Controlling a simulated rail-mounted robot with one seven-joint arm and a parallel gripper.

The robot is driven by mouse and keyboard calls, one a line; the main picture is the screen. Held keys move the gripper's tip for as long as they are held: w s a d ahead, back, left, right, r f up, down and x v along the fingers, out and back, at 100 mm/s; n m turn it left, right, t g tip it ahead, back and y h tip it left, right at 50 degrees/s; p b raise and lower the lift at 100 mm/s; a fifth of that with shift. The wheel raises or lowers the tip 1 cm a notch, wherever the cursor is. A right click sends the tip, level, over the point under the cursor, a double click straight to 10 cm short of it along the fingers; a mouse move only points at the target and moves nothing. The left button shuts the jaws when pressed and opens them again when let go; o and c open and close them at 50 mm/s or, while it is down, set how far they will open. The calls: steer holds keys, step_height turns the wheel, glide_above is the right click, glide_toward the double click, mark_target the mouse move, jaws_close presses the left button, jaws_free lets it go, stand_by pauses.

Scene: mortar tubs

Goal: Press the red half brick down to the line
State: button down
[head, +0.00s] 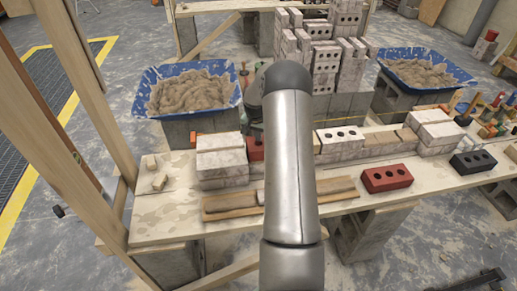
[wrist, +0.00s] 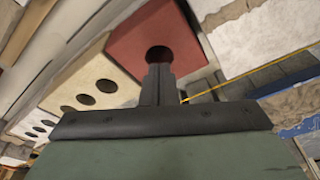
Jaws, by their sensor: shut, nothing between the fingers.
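The red half brick (wrist: 140,38) has one round hole and lies at the top middle of the wrist view. In the head view only a small part of it (head: 255,149) shows beside my arm. My gripper (wrist: 159,68) is shut and empty, its fingertips over the brick's top by the hole; I cannot tell whether they touch it. My arm hides the gripper in the head view. The yellow line (wrist: 225,84) runs to the right of the fingers in the wrist view. A cream brick (wrist: 92,72) with holes lies left of the red one.
A pale block stack (head: 221,160) stands left of my arm and another (head: 436,130) at right. Blue mortar tubs (head: 190,90) (head: 424,70) stand behind.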

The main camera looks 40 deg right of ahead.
steer(key=shift+s+f+b, duration=0.1)
steer(key=shift+f+b, duration=1.1)
steer(key=shift+b, duration=0.15)
stand_by(3.1)
steer(key=shift+r+p, duration=1.1)
steer(key=shift+r, duration=1.55)
steer(key=s+a+r+n, duration=0.35)
steer(key=a+r, duration=0.35)
steer(key=a, duration=0.3)
steer(key=s+a+r+n, duration=0.2)
steer(key=s+a+r, duration=0.4)
steer(key=a, duration=0.5)
steer(key=s+a+r+n+y, duration=0.1)
steer(key=s+a+n, duration=0.2)
steer(key=s+a, duration=0.4)
steer(key=s+a+r+n, duration=0.1)
steer(key=s+a+n, duration=0.2)
steer(key=s+a, duration=0.5)
steer(key=s, duration=0.7)
steer(key=shift+s+r+g+y, duration=0.3)
steer(key=shift+r+g+y, duration=0.05)
steer(key=shift+g+y, duration=0.05)
